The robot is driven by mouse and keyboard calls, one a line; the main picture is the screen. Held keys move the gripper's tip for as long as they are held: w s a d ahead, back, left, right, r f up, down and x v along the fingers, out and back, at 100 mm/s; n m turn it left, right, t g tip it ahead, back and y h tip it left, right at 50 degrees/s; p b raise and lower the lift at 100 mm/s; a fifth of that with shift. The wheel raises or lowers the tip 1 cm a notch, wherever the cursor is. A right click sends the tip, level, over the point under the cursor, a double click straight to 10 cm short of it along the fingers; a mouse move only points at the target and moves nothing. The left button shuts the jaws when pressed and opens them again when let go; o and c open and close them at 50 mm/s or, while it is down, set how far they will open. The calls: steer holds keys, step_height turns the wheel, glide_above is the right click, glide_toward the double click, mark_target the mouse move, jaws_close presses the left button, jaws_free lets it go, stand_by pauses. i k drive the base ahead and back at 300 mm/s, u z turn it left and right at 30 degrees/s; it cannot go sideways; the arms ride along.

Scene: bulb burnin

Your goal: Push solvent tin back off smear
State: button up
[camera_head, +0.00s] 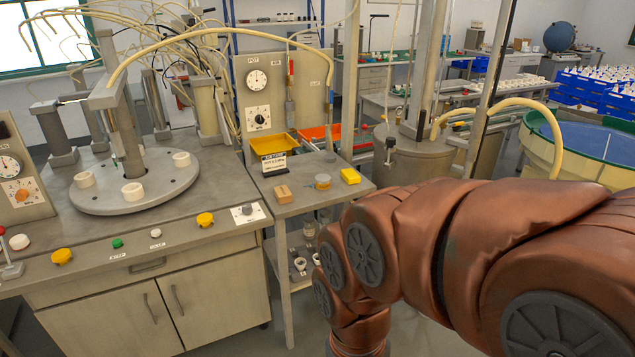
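No object is clearly readable as the solvent tin. A small round container with an orange top and bluish side (323,182) stands on the small side table (283,207), between a wooden block (283,194) and a yellow block (350,176). I cannot tell whether it is the tin. No smear can be made out; my arm covers part of the view right of and below the side table. My arm comes in from the right and bends down in front of the side table's right side. My gripper is outside the picture.
A yellow bin (278,145) and an orange bin (319,134) sit at the table's back, with a labelled block (274,164) in front. Glassware stands on the shelf below. The workbench (150,245) with a round turntable (105,198) is left. A green-rimmed tub (545,138) is right.

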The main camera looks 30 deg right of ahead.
mark_target(323, 181)
steer(key=u, duration=0.35)
steer(key=i, duration=1.2)
steer(key=z, duration=0.35)
steer(key=i, duration=0.95)
steer(key=z, duration=0.55)
